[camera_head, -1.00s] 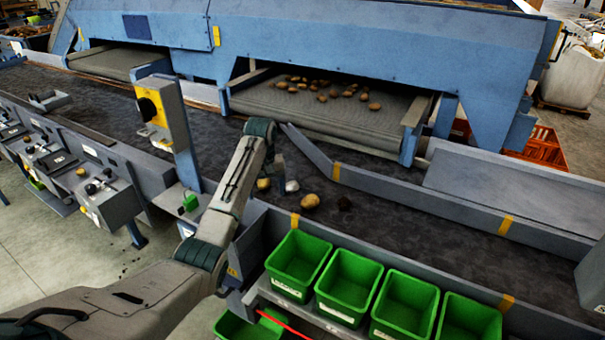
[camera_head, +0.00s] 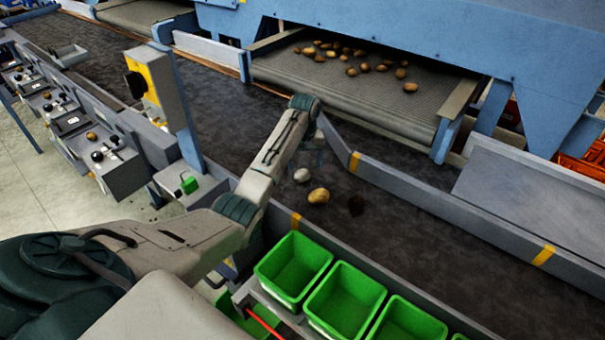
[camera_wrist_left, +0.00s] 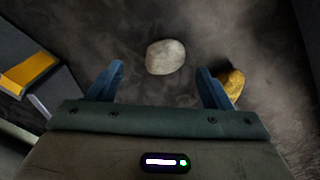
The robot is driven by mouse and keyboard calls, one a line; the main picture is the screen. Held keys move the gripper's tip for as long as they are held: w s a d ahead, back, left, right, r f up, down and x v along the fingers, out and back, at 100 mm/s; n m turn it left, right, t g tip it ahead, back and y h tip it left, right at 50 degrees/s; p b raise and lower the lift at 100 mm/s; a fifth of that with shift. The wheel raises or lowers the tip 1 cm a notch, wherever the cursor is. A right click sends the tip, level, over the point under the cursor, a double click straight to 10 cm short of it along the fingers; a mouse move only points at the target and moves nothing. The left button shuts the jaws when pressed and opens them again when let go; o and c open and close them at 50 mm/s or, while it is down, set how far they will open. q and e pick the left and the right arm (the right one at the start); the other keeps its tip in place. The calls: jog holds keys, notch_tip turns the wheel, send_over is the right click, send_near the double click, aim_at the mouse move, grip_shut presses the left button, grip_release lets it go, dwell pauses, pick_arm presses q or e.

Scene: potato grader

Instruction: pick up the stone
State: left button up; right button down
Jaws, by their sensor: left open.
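The stone (camera_head: 302,175) is a pale grey, rounded lump on the dark conveyor belt. In the left wrist view the stone (camera_wrist_left: 166,57) lies just beyond the fingertips, roughly centred between them. My left gripper (camera_wrist_left: 161,70) is open with nothing between its blue fingers. In the head view, my left gripper (camera_head: 316,152) is partly hidden by my own wrist, close to the stone on its far side. A yellowish potato (camera_head: 319,196) lies beside the stone; this potato (camera_wrist_left: 232,84) shows by the right finger in the wrist view. My right gripper is not in view.
A grey side rail (camera_head: 420,190) borders the belt at the back. Several green bins (camera_head: 345,297) stand along the near edge. A yellow-fronted post (camera_head: 143,77) rises left of my arm. More potatoes lie on the upper conveyor.

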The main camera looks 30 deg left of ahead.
aim_at(302, 172)
pick_arm(q)
jog(key=f, duration=0.1)
jog(key=f+p, duration=0.1)
jog(key=f, duration=0.1)
jog(key=f+p, duration=0.1)
jog(key=shift+s+a+f, duration=0.1)
jog(key=shift+a+f, duration=0.1)
jog(key=shift+a, duration=0.2)
jog(key=shift+f, duration=0.5)
jog(key=c, duration=1.1)
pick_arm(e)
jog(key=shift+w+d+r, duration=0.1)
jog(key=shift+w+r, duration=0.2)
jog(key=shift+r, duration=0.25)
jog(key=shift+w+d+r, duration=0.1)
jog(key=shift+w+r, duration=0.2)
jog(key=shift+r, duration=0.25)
pick_arm(q)
jog(key=shift+c, duration=0.2)
